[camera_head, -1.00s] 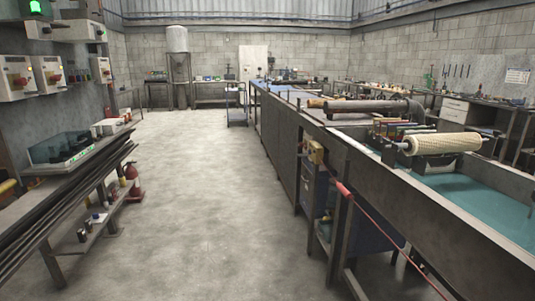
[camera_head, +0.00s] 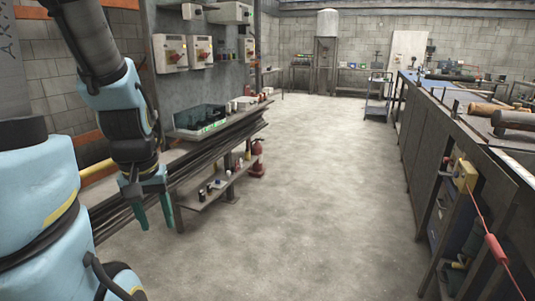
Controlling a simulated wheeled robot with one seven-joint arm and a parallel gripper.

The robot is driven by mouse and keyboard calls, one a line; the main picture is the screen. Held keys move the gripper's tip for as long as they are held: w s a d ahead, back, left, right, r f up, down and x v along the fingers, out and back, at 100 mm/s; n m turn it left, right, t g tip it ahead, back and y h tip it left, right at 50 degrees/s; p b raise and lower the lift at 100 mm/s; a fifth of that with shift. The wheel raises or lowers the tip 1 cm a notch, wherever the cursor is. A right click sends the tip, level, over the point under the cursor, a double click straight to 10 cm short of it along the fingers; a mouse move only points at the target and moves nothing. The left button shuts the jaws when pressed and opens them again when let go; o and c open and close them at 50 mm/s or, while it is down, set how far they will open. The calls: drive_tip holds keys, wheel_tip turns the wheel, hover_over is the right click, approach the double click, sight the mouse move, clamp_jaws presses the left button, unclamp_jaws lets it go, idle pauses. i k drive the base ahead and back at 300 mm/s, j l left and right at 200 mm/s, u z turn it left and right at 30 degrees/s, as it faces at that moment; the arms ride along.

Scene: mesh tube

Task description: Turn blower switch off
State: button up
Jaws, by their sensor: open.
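Several switch boxes are mounted on the grey wall panel (camera_head: 185,85) at left. I cannot tell which one is the blower switch, or read any switch position. My gripper (camera_head: 153,214) is open and empty, pointing down at left, in front of the long bars and apart from the boxes in the picture.
A bench with long dark bars (camera_head: 222,146) and a glass-sided case (camera_head: 200,121) stands below the panel. The floor (camera_head: 310,180) between is clear.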

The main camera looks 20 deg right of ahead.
sight(446, 159)
drive_tip(key=i+l+z, duration=0.25)
drive_tip(key=z, duration=0.2)
drive_tip(key=i+l+z, duration=0.3)
drive_tip(key=z, duration=0.15)
drive_tip(key=i+l+z, duration=0.1)
drive_tip(key=i+z, duration=0.35)
drive_tip(key=i, duration=0.55)
drive_tip(key=i+l+u, duration=0.1)
drive_tip(key=i, duration=0.4)
drive_tip(key=i+l, duration=0.15)
drive_tip(key=i, duration=0.4)
drive_tip(key=i+l+u, duration=0.1)
drive_tip(key=i+u, duration=0.2)
drive_tip(key=i+l+u, duration=0.3)
drive_tip(key=i, duration=0.25)
